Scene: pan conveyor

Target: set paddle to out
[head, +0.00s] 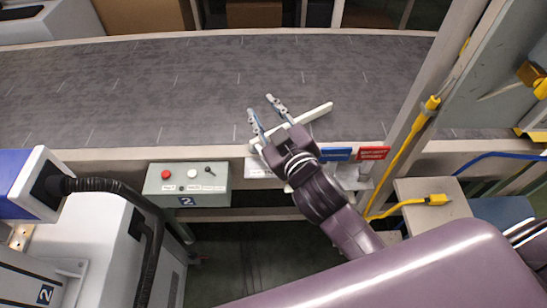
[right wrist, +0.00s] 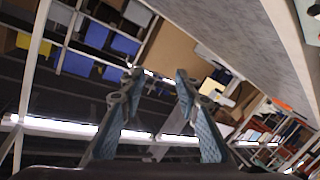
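The paddle, a long pale bar (head: 318,113), lies slantwise over the near edge of the grey conveyor belt. Its far end points up and right, and its middle is hidden behind my right gripper. My right gripper (head: 261,105) is open, with its two fingers reaching over the belt to the left of the paddle's far end. Whether it touches the paddle cannot be told. In the right wrist view the fingers (right wrist: 158,78) stand apart, with no clear object gripped. A blue label (head: 335,154) and a red label (head: 373,153) sit on the conveyor's front rail. My left gripper is not in view.
A control box (head: 187,184) with red, white and black controls stands left of my right arm. A grey post (head: 405,115) with a yellow cable rises to the right. A blue and white machine (head: 30,182) stands at the left. The visible belt (head: 150,85) is clear elsewhere.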

